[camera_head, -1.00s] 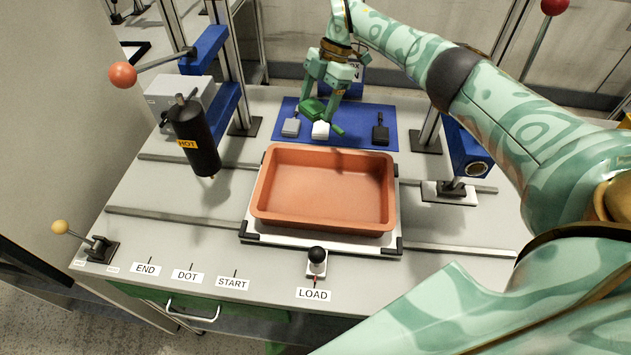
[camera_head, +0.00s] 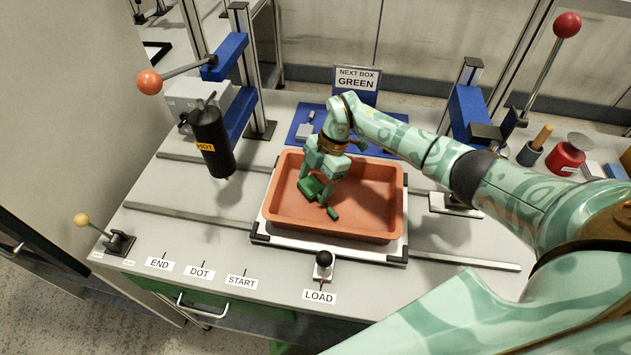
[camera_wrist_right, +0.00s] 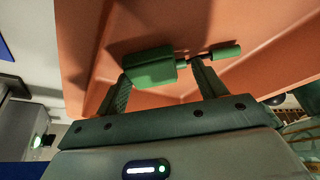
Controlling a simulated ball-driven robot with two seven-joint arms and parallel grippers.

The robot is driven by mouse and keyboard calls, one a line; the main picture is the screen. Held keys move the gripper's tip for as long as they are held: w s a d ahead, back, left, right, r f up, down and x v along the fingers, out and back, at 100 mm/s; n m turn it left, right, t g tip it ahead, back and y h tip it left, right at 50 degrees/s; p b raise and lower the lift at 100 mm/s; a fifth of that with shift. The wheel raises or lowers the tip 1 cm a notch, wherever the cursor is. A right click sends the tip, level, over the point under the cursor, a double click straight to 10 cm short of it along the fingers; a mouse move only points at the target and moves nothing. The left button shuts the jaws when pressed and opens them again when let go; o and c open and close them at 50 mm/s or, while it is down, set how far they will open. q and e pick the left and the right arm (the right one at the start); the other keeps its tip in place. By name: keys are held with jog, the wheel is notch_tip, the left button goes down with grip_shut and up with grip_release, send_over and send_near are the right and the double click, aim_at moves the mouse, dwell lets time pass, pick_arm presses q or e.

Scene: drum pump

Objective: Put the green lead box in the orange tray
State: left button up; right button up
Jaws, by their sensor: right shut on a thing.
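The green lead box (camera_head: 309,188) has a thin dark neck and a small green end piece; it also shows in the right wrist view (camera_wrist_right: 152,68). My right gripper (camera_head: 321,192) is shut on it, with the fingers pointing down. It holds the box over the inside of the orange tray (camera_head: 283,213), within the rim. The tray floor and wall also fill much of the wrist view (camera_wrist_right: 275,45). I cannot tell whether the box touches the tray floor. My left gripper is not in view.
A blue mat (camera_head: 296,137) behind the tray carries a grey box (camera_head: 304,131); my arm hides part of the mat. A sign (camera_head: 356,82) reads "NEXT BOX GREEN". A black cylinder marked HOT (camera_head: 212,143) stands left. A black-knobbed lever (camera_head: 323,262) is in front.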

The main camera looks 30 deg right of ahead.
jog(key=o, duration=1)
jog(key=shift+f, duration=0.1)
jog(key=p+v, duration=0.1)
jog(key=v, duration=1.1)
